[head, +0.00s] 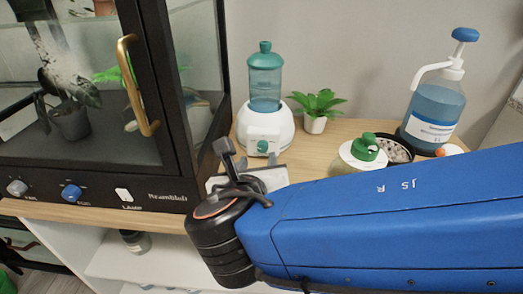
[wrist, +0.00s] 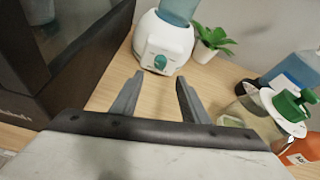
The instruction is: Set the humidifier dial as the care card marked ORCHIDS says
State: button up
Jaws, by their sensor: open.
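The humidifier has a white base (head: 265,128) and a teal tank (head: 265,80). It stands at the back of the wooden top, right of the dark glass cabinet. Its green dial (head: 263,146) is on the front of the base; the dial also shows in the wrist view (wrist: 160,62). The dial's setting and marks are too small to read. My gripper (wrist: 160,79) is open and empty, in front of the humidifier and apart from it, with the dial seen between and beyond its fingertips. No care card marked ORCHIDS can be made out in either view.
The glass cabinet (head: 100,180) with knobs and a gold handle (head: 138,85) stands close on the left. A small potted plant (head: 316,108) is right of the humidifier. A green-lidded jar (head: 360,155) and a blue pump bottle (head: 435,105) stand further right.

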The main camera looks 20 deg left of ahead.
aim_at(262, 149)
jog(key=x, duration=0.9)
jog(key=shift+w+f, duration=0.15)
jog(key=shift+w, duration=0.15)
jog(key=shift+c, duration=0.6)
grip_shut()
